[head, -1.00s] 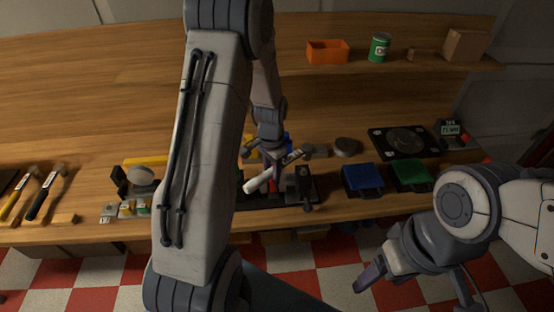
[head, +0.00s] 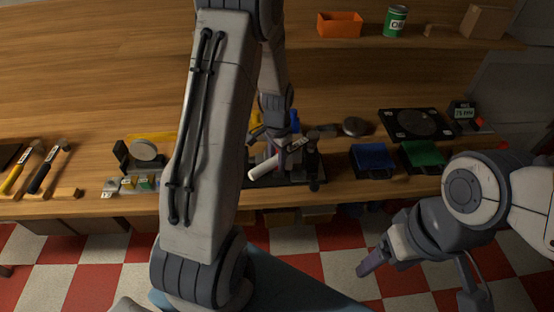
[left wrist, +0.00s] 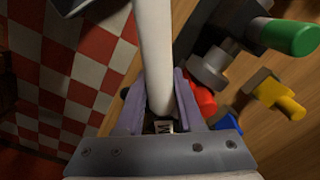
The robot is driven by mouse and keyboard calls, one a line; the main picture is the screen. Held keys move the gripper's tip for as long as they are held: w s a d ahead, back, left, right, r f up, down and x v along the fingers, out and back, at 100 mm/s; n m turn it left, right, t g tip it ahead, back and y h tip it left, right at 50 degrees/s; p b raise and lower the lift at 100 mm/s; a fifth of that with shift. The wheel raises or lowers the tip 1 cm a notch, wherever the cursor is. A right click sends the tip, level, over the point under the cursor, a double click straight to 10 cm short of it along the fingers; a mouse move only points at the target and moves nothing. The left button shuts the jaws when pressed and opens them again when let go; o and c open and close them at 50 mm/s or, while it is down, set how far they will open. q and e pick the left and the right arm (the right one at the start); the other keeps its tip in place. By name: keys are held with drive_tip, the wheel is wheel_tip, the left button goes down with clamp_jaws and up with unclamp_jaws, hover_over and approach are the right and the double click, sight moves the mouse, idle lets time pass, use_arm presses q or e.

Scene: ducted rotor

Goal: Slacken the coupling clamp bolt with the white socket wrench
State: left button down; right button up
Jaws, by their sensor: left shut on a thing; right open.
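My left gripper (head: 279,155) is shut on the white socket wrench (head: 264,167) over the black fixture on the bench. In the left wrist view the wrench's white shaft (left wrist: 155,55) stands between the two fingers (left wrist: 160,105) and runs up out of the picture. A small label shows at its lower end. Beside it are a grey metal cylinder (left wrist: 208,70) and red, blue, yellow and green parts. I cannot make out the clamp bolt, nor whether the wrench touches it. My right gripper (head: 378,260) is open and empty, over the floor in front of the bench.
A blue bin (head: 373,160) and a green bin (head: 424,156) stand right of the fixture. A black plate (head: 416,123) lies behind them. Hammers (head: 45,170) lie at the far left. An orange box (head: 339,25) and a green can (head: 395,21) stand on the shelf.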

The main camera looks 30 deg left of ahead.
use_arm(q)
drive_tip(key=shift+f, duration=0.2)
drive_tip(key=shift+f+b, duration=0.6)
drive_tip(key=shift+f, duration=0.15)
drive_tip(key=shift+s+d+n, duration=0.1)
drive_tip(key=shift+d+n, duration=0.2)
drive_tip(key=shift+d, duration=0.05)
drive_tip(key=w+d+n+p, duration=0.1)
drive_tip(key=w+d+n, duration=0.2)
drive_tip(key=d+n, duration=0.8)
drive_tip(key=shift+d, duration=1.5)
drive_tip(key=shift+s, duration=0.1)
drive_tip(key=shift+s+a, duration=0.2)
drive_tip(key=shift+a, duration=0.05)
